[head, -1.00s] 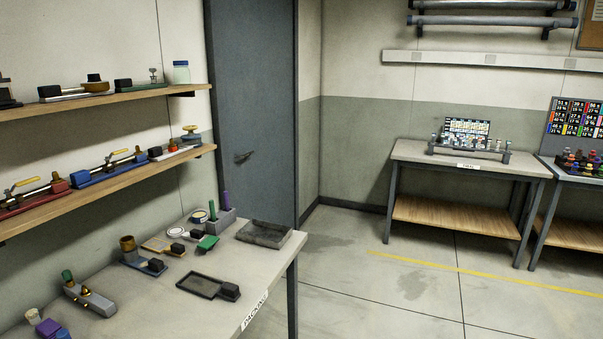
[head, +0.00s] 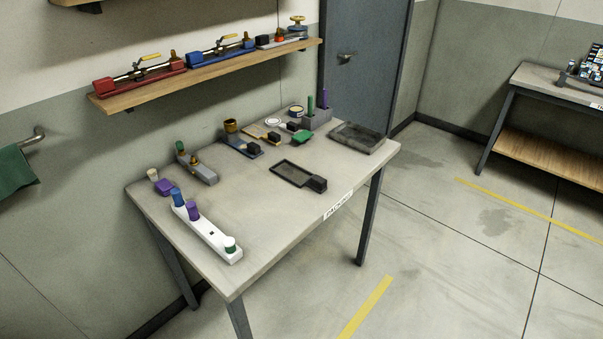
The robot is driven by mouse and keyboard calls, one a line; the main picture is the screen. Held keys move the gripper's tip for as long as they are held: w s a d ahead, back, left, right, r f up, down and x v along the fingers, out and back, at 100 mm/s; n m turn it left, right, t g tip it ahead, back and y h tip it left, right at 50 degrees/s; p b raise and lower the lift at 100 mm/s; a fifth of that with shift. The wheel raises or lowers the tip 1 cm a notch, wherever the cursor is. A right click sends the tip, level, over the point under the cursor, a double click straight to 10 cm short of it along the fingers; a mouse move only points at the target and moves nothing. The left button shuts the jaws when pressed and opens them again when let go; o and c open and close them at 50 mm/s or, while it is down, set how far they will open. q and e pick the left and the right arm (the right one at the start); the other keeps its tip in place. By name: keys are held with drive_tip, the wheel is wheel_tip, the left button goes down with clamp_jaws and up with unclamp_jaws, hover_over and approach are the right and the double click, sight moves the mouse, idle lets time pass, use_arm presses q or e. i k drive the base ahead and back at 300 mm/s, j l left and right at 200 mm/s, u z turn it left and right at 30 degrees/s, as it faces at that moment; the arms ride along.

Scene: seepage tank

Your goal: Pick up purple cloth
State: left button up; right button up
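I see no clear purple cloth in the head view. A small purple block-like item (head: 164,187) lies at the left end of the packing table (head: 270,215); it is too small to tell what it is. A purple-topped piece (head: 193,211) stands on a white bar, and a purple upright stick (head: 325,98) stands in a grey holder at the table's far end. A green cloth (head: 14,172) hangs from a wall hook at the left edge, partly cut off. Neither of my grippers is in view.
The white bar (head: 212,235) lies near the table's front left edge. Black trays (head: 293,174) and several small fittings sit further back. A wall shelf (head: 205,80) hangs above the table.

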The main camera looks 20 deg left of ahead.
sight(164, 186)
drive_tip(key=u, duration=1.55)
drive_tip(key=i+l+u, duration=0.2)
drive_tip(key=l, duration=0.45)
drive_tip(key=i+l+u, duration=0.2)
drive_tip(key=l, duration=0.45)
drive_tip(key=l+u, duration=0.2)
drive_tip(key=l, duration=0.5)
